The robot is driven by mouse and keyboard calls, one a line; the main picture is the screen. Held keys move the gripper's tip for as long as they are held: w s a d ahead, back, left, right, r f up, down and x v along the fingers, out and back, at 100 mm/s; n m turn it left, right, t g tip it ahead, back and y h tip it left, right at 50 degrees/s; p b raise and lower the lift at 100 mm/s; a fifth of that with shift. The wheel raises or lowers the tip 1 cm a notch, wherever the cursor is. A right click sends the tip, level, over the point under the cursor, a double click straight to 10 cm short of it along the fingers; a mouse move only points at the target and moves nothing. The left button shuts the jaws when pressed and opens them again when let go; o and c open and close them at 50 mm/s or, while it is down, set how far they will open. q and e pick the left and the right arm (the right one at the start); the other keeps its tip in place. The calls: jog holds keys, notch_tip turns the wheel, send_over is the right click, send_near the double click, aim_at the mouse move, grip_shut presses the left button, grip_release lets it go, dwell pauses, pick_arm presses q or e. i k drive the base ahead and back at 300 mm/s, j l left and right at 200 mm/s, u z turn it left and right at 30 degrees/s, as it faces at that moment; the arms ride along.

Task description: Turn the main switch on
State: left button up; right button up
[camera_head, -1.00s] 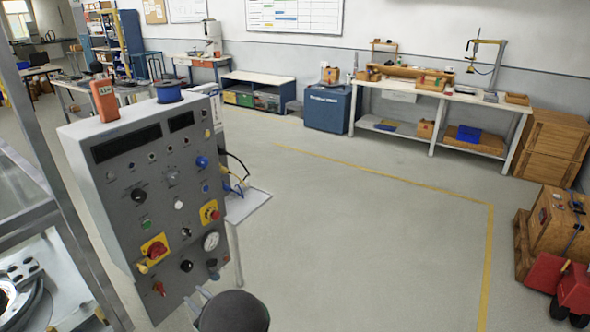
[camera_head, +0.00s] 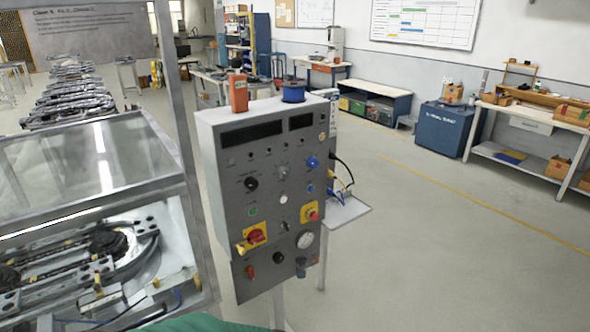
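The grey control panel (camera_head: 232,180) stands upright left of centre, its front covered with knobs, buttons and two dark displays. A red rotary switch on a yellow plate (camera_head: 256,237), which looks like the main switch, sits at the lower left of its front. A red round button on a yellow plate (camera_head: 311,214) sits to its right and higher. A smaller red switch (camera_head: 250,271) is below. I cannot read the labels or tell the switch's setting. Neither of my grippers shows in this view.
A glass-covered ring track machine (camera_head: 90,235) with a metal frame stands close at the left. A small side shelf (camera_head: 347,211) juts from the panel's right side. An orange device (camera_head: 239,93) and a blue spool (camera_head: 293,93) sit on top. The floor (camera_head: 440,260) at right is clear.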

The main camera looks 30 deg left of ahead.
aim_at(256, 235)
jog(key=u, duration=1.4)
